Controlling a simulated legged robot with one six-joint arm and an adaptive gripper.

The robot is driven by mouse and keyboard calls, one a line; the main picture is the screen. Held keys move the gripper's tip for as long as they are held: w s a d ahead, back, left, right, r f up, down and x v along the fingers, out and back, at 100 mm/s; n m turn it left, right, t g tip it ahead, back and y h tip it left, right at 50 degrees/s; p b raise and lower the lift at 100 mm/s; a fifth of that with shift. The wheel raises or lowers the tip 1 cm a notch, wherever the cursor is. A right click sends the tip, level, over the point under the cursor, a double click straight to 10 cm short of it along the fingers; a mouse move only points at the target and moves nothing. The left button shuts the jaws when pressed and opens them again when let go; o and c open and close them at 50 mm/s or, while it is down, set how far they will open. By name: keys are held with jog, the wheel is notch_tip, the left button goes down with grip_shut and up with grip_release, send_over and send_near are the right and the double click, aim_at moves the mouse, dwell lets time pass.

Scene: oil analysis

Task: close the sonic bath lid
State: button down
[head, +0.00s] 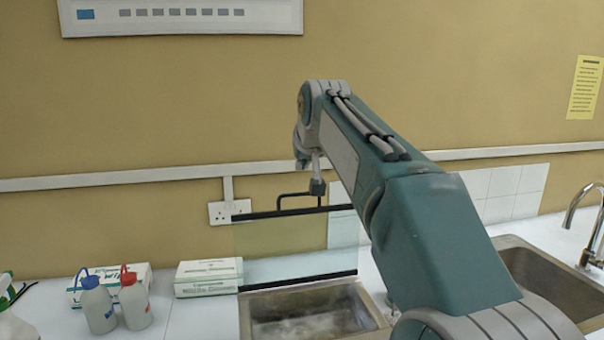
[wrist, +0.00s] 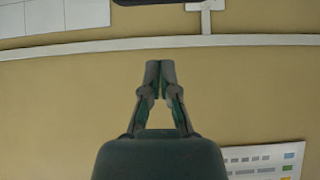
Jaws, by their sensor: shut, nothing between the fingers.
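The sonic bath (head: 310,315) is a metal basin set in the counter. Its clear glass lid (head: 285,240) stands upright, open, at the back of the bath, with dark strips along its top and bottom edges. A black handle (head: 282,200) rises from the top strip. My gripper (head: 317,188) points down beside the right end of the handle; I cannot tell whether it touches it. In the wrist view my gripper (wrist: 160,68) has its fingers together and empty. A dark piece, perhaps the handle, shows at the top edge there.
Two wash bottles (head: 98,305) (head: 135,298) and a glove box (head: 208,277) stand left of the bath. A sink (head: 545,275) with a tap (head: 590,225) is at the right. A wall socket (head: 227,212) is behind the lid, left.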

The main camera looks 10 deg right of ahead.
jog(key=x, duration=0.9)
jog(key=shift+s+a+f, duration=0.1)
jog(key=shift+s+a, duration=0.15)
jog(key=shift+s, duration=0.85)
jog(key=shift+s+a+f, duration=0.1)
jog(key=shift+s+a, duration=0.1)
jog(key=shift+s, duration=0.95)
jog(key=shift+s+d+r, duration=0.1)
